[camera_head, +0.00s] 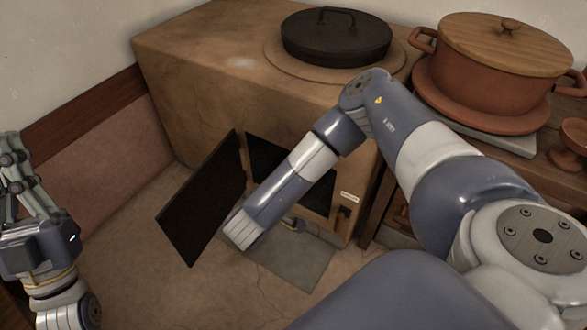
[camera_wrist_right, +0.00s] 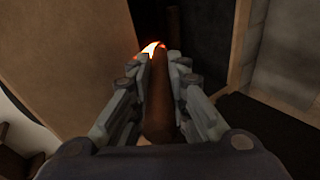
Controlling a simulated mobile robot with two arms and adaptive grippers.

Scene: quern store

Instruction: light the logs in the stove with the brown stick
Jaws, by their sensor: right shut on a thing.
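The tan stove (camera_head: 190,60) stands against the wall. Its dark door (camera_head: 205,200) hangs open to the left, and the firebox opening (camera_head: 268,160) is dark, partly covered by my right arm. In the right wrist view my right gripper (camera_wrist_right: 160,85) is shut on the brown stick (camera_wrist_right: 158,110), which points away from me. An orange-white flame (camera_wrist_right: 152,48) glows at the stick's far end. A dim upright brown piece (camera_wrist_right: 173,20) shows beyond it; I cannot tell whether it is a log. My left gripper (camera_head: 22,175) is at the left edge, away from the stove, its fingertips unclear.
A black lidded pan (camera_head: 335,38) sits on the stove top. A clay pot (camera_head: 495,65) with a wooden lid and a small clay bowl (camera_head: 574,133) stand on the right counter. A grey plate (camera_head: 300,262) lies on the floor before the stove. The floor at left is clear.

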